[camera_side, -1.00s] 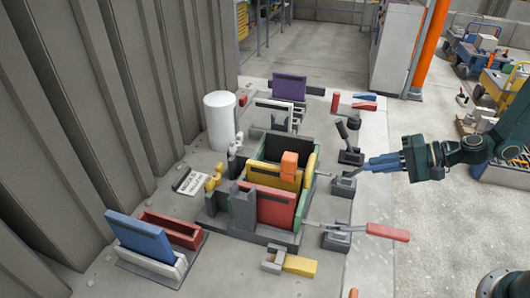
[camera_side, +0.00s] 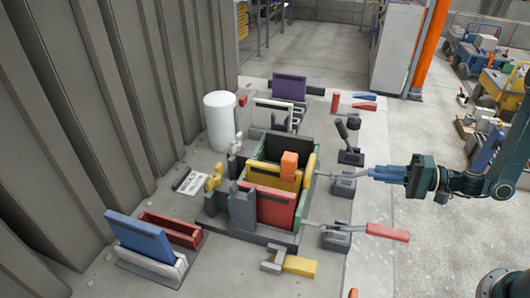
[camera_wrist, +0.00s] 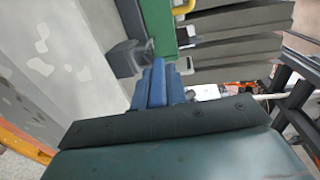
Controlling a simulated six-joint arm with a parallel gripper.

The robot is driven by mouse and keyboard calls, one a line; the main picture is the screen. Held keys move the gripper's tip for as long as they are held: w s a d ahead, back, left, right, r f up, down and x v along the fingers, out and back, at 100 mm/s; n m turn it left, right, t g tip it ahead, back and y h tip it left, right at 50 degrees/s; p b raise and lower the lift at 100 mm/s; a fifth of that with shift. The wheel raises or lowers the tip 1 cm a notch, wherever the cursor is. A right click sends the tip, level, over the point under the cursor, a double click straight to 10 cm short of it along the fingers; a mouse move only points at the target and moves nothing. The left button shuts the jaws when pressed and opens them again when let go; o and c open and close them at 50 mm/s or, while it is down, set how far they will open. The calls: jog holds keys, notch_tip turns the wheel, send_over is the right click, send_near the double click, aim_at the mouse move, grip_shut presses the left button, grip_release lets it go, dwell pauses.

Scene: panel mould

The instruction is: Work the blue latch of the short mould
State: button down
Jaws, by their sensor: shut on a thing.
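The mould (camera_side: 303,212) has green side walls and holds a red panel (camera_side: 270,207) and a yellow panel (camera_side: 272,177). The blue latch handle (camera_side: 385,172) points right from its grey base (camera_side: 343,186), roughly level, with a thin rod reaching the mould's right side. My gripper (camera_side: 404,173) is shut on this handle from the right. In the wrist view the blue handle and fingers (camera_wrist: 158,85) run together in front of the green wall (camera_wrist: 158,25); the exact contact cannot be made out.
A red-handled latch (camera_side: 385,232) lies level nearer the camera, and a black upright lever (camera_side: 342,128) stands behind. A yellow-and-grey clamp piece (camera_side: 298,265) lies in front. A white cylinder (camera_side: 220,120) and a blue panel in a rack (camera_side: 138,236) are at left.

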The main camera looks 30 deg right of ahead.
dwell(0.3)
jog(key=c, duration=1.4)
grip_release()
jog(key=shift+d, duration=0.1)
jog(key=v, duration=0.7)
jog(key=shift+s+d+r, duration=0.1)
jog(key=shift+s, duration=0.05)
